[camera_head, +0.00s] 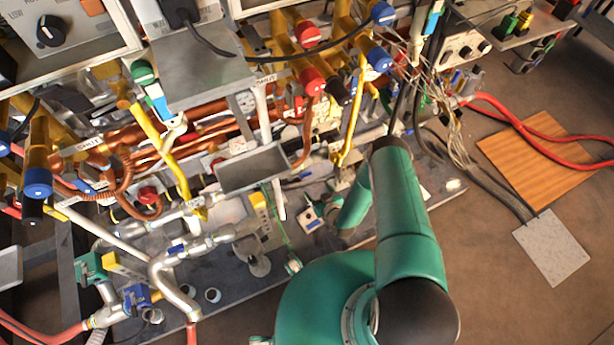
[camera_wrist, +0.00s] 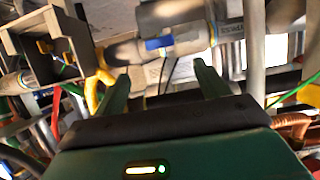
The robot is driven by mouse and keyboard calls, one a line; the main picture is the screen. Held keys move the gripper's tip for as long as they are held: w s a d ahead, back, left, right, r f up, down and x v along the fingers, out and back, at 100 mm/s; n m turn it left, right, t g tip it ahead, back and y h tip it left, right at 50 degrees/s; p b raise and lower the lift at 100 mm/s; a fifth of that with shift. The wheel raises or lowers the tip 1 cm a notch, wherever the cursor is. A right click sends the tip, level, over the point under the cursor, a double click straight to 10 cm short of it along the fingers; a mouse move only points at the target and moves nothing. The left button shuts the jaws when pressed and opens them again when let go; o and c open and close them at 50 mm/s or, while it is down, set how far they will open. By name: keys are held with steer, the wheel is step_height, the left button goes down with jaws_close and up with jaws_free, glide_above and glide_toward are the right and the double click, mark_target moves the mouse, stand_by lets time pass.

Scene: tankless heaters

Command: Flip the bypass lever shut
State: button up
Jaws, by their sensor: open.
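In the wrist view my gripper (camera_wrist: 162,82) is open, its two green fingers apart with nothing held between them. A small blue lever or tab (camera_wrist: 158,43) sits on a grey pipe fitting (camera_wrist: 185,40) just beyond the fingertips, roughly centred between them. A printed label (camera_wrist: 231,32) is on the same pipe to the right, too blurred to read. I cannot tell for certain that this blue part is the bypass lever, or its position. In the head view my green arm reaches into the pipework, and my gripper cannot be made out.
A grey open box (camera_wrist: 47,47) stands close left of the fingers. A vertical pipe (camera_wrist: 254,45) stands at the right. In the head view, dense pipes, yellow handles (camera_head: 165,165) and hanging cables (camera_head: 455,150) crowd the bench. Floor at the lower right is mostly clear, with a wooden board (camera_head: 545,150).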

mark_target(306, 175)
steer(key=x, duration=1)
steer(key=shift+w+f, duration=0.25)
steer(key=shift+a, duration=0.1)
steer(key=c, duration=1.4)
